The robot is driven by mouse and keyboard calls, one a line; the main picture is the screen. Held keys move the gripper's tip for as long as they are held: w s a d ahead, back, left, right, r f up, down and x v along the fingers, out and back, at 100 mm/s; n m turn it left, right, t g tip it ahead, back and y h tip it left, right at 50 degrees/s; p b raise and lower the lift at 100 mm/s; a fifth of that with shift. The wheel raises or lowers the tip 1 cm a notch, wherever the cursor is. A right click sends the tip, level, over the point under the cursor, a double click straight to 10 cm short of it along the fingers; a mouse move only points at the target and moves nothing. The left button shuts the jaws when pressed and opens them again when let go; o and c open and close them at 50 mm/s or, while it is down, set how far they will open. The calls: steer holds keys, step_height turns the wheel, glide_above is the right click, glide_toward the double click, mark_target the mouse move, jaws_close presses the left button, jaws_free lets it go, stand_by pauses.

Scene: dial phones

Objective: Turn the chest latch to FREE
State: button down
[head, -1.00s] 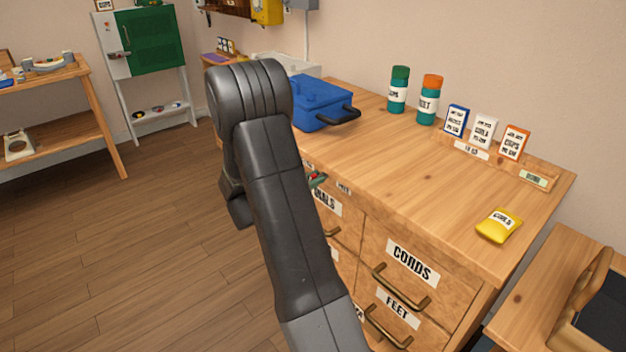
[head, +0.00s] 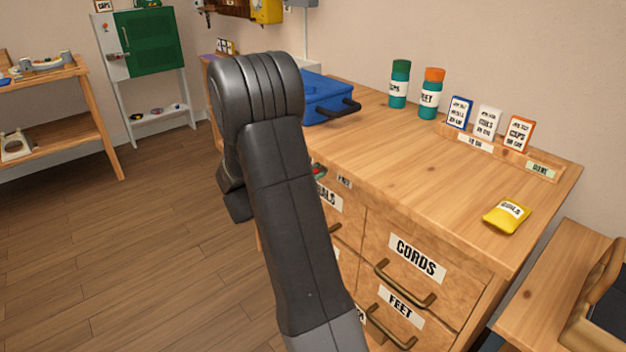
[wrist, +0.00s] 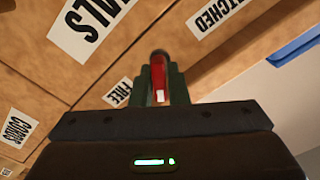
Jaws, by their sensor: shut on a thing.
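The chest latch has a red handle (wrist: 158,80), seen in the wrist view between the green fingers of my gripper (wrist: 162,78). The gripper is shut on it. The FREE label (wrist: 118,93) is on the wood to the left of the fingers, and a partly cut-off label ending in "TCHED" (wrist: 214,12) is at upper right. In the head view, a small red and green bit of the latch and fingers shows past my arm, and the FREE label (head: 344,182) is just right of it. My arm hides most of the latch there.
The chest has drawers labelled CORDS (head: 417,258) and FEET (head: 401,302), with protruding handles. On its top stand a blue case (head: 328,97), two jars, several cards and a yellow packet (head: 506,216). Open floor lies to the left.

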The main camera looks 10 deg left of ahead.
steer(key=shift+f+m+b, duration=0.1)
steer(key=shift+m+b, duration=0.35)
steer(key=shift+m, duration=0.25)
steer(key=c, duration=1.5)
jaws_free()
steer(key=shift+s, duration=0.1)
steer(key=p+v, duration=0.2)
steer(key=v, duration=1.1)
steer(key=shift+s+a, duration=0.2)
